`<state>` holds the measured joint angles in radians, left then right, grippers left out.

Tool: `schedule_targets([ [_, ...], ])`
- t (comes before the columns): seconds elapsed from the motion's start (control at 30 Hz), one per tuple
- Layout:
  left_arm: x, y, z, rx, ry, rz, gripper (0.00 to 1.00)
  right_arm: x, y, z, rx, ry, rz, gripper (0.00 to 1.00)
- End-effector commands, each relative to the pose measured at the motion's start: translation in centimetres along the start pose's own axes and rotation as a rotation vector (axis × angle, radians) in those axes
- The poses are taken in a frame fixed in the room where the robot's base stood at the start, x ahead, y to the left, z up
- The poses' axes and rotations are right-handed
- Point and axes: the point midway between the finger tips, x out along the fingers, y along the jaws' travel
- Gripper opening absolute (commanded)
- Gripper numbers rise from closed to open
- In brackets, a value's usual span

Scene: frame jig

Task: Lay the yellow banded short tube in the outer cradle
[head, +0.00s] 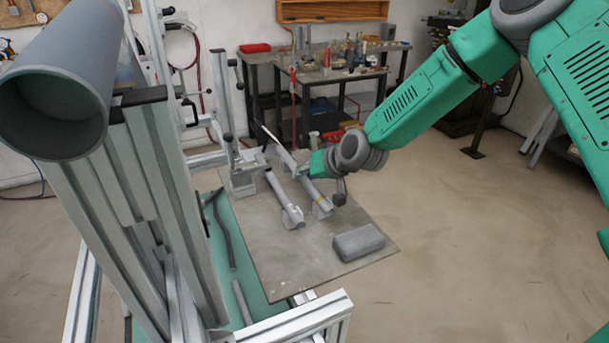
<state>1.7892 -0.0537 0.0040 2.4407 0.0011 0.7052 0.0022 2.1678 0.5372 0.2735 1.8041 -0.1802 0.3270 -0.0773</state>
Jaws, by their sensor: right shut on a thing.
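The yellow banded short tube (317,196) is a slim grey tube with a yellow band near its front end. It lies slanted over the grey plate at the middle of the head view. My right gripper (304,172) reaches it from the right and is shut on it along its length; the fingers are small and partly hidden. The tube's front end is at or just above a pale cradle (323,214); I cannot tell whether it rests there. A second grey tube (281,197) lies to its left, its front end at another pale cradle (294,220). My left gripper is not in view.
The grey plate (270,265) carries a rounded grey block (358,242) at its front right. A tall aluminium frame (150,200) with a large grey pipe (60,85) stands on the left. A clamp post (225,120) rises at the plate's back left.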

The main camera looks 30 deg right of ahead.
Motion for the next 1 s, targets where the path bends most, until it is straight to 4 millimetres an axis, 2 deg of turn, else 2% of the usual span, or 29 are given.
schedule_targets([
  [0.17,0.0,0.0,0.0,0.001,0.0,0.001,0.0,0.1,0.1,0.5,0.002,-0.013,-0.004,0.0],
  [0.2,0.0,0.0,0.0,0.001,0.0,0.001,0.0,0.1,0.1,0.5,0.002,-0.013,-0.004,0.33],
  [0.23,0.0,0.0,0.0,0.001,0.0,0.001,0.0,0.1,0.1,0.5,0.002,-0.013,-0.003,0.44],
  [0.53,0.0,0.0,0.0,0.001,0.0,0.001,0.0,0.0,-0.2,0.4,0.0,-0.01,0.0,0.44],
  [0.67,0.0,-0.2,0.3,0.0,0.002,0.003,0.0,-0.8,-0.2,0.3,0.0,-0.008,0.001,0.44],
  [0.77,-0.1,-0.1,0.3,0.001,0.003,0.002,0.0,-2.3,0.0,0.2,0.001,-0.007,-0.002,0.44],
  [1.0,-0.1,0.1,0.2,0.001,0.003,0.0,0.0,-7.4,0.6,0.1,0.005,-0.007,-0.006,0.44],
])
